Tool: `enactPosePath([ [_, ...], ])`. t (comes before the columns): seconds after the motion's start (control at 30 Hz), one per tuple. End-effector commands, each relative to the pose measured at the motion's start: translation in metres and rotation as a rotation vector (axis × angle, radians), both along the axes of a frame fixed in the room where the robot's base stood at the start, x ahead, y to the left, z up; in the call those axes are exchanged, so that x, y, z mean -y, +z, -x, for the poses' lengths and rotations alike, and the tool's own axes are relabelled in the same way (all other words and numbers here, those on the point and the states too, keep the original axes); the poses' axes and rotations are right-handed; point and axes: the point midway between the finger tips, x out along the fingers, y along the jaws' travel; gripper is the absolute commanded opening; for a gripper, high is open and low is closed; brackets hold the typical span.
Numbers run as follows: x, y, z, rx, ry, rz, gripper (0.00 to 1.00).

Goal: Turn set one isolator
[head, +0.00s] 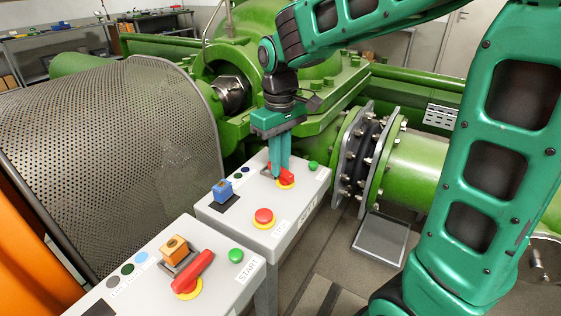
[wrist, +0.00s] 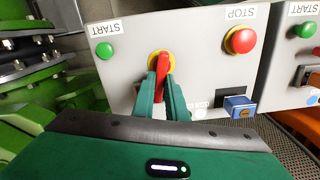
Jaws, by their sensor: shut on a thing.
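The red isolator handle (head: 287,176) sits on a yellow disc on the farther grey control box (head: 240,211). In the wrist view the red handle (wrist: 163,62) points up and down the picture over its yellow disc. My gripper (head: 279,174) reaches down from above and is shut on this handle. In the wrist view the gripper's green fingers (wrist: 164,92) stand on either side of it and hide its lower part.
The farther box also bears a red stop button (head: 264,216), a green start button (head: 313,165) and a blue padlock (head: 222,190). A nearer box has another red handle (head: 194,270) and an orange padlock (head: 174,248). A perforated guard (head: 110,150) and green pipework (head: 415,165) stand close by.

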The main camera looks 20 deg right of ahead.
Motion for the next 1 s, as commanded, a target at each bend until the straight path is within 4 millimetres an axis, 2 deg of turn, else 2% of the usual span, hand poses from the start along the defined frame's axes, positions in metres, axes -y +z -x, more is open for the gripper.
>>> enactPosePath([
  [0.03, 0.003, 0.002, -0.005, 0.014, -0.049, -0.001, 0.0],
  [0.23, 0.006, 0.002, -0.006, 0.015, -0.239, -0.001, 0.0],
  [1.0, 0.018, 0.003, -0.002, 0.015, -0.961, -0.004, 0.0],
])
